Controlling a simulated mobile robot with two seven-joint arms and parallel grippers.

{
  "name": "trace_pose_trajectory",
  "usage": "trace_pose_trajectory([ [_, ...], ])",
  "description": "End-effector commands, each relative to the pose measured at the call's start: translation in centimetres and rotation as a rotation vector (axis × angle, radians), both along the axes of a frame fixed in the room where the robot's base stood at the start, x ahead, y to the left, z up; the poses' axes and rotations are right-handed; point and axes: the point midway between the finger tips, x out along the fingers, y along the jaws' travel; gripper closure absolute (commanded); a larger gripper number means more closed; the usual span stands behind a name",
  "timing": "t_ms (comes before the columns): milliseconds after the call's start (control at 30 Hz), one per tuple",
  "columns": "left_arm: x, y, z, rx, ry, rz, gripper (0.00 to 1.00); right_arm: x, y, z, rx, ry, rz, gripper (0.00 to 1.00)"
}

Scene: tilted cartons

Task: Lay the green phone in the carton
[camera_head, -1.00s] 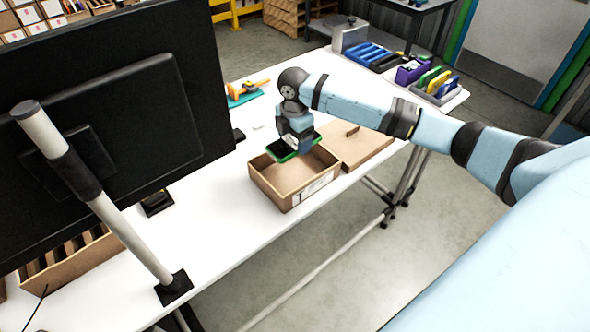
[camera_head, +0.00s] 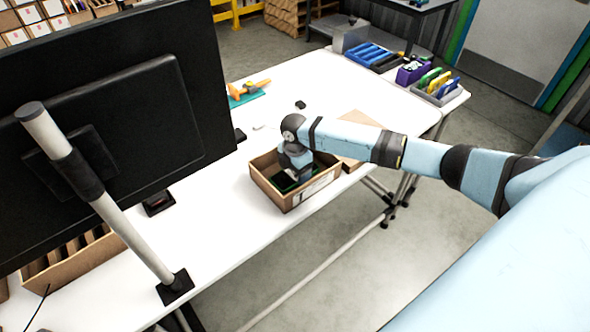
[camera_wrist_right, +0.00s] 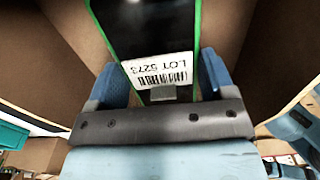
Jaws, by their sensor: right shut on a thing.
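The open brown carton (camera_head: 272,192) stands on the white table, with its label on the near side. The green phone (camera_head: 283,184), dark with a green edge, is inside the carton's walls under my right gripper (camera_head: 300,174). In the right wrist view the phone (camera_wrist_right: 145,30) shows a white barcode label between the two blue fingers of my right gripper (camera_wrist_right: 170,85), which is shut on it. Brown carton walls surround it there. I cannot tell whether the phone touches the carton floor. My left gripper is not in view.
A brown flap or lid (camera_head: 352,150) lies right of the carton, partly behind my arm. A large black monitor (camera_head: 110,120) and its pole fill the left. Blue bins and a grey tray (camera_head: 438,94) stand at the back right. A small black item (camera_head: 300,104) lies behind the carton.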

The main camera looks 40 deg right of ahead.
Motion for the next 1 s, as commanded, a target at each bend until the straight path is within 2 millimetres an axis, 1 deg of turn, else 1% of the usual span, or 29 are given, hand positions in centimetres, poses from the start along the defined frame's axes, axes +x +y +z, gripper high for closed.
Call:
trace_pose_trajectory([
  [167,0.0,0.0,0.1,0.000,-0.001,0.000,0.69,0.0,0.0,-0.3,0.000,0.000,-0.001,0.53],
  [200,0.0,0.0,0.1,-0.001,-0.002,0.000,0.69,0.0,0.0,-0.3,0.000,0.000,-0.001,0.19],
  [300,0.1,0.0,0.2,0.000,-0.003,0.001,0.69,0.0,0.0,-0.3,0.000,0.000,-0.001,0.00],
  [533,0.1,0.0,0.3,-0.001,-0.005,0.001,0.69,0.0,0.0,-0.1,0.000,0.000,0.000,0.00],
  [667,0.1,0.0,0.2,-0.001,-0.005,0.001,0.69,0.1,0.0,0.9,0.001,-0.002,0.000,0.00],
  [767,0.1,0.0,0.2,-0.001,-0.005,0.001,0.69,0.1,-0.1,2.7,0.000,-0.004,-0.001,0.00],
  [1000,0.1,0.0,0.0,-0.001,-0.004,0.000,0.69,0.1,0.0,8.0,0.000,-0.004,-0.001,0.00],
])
